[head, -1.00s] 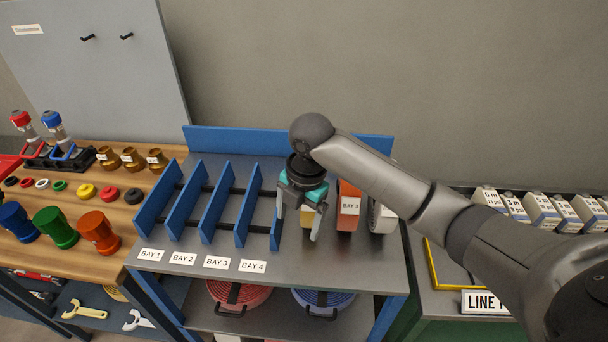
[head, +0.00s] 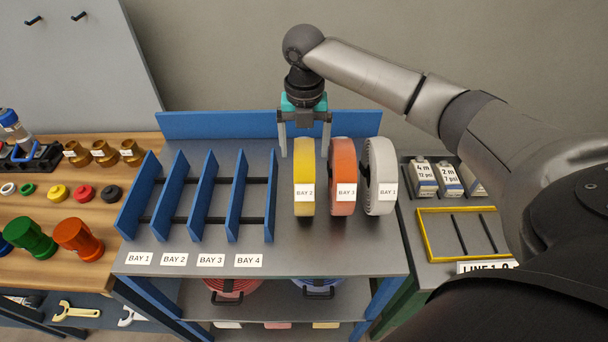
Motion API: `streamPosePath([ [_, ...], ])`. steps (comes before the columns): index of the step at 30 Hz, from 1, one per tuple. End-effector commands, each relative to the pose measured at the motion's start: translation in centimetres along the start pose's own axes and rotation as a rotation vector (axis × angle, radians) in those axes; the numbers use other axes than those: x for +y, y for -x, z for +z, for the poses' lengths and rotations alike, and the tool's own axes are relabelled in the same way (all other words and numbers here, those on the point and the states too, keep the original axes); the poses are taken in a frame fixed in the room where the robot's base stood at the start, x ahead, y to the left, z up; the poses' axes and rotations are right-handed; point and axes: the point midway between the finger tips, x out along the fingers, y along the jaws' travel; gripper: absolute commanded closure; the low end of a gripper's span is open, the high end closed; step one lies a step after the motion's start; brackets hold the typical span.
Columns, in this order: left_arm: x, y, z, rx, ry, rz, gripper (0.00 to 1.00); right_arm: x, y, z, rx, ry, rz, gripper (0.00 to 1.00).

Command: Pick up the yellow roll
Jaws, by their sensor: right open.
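The yellow roll (head: 304,171) stands upright on the grey shelf top, with a white label reading BAY 2 on its front. It is the leftmost of three rolls. My right gripper (head: 304,152) is open, its two fingers pointing down on either side of the top of the yellow roll, toward its back. The right finger is close to the gap between the yellow and orange rolls. I cannot tell whether either finger touches the yellow roll. My left gripper is not in view.
An orange roll (head: 343,165) and a white roll (head: 380,160) stand just to the right of the yellow one. Blue dividers (head: 238,195) form several bays on the left. A blue back wall (head: 220,124) rises behind. The shelf front is clear.

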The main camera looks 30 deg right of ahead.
Motion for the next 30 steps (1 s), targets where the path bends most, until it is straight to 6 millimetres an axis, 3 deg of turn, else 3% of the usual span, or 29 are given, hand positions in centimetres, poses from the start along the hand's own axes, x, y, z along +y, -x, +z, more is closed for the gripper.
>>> streamPosePath([
  [8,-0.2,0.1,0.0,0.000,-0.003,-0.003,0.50,0.0,-2.4,0.0,0.002,0.000,0.000,0.10],
  [18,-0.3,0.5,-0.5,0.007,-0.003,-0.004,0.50,0.0,-6.8,0.1,0.001,0.000,0.000,0.10],
  [26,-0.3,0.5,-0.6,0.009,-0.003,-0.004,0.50,0.0,-7.1,0.2,-0.001,0.000,0.001,0.10],
  [30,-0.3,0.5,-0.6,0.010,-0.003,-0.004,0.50,0.0,-7.1,0.2,-0.001,0.000,0.001,0.25],
])
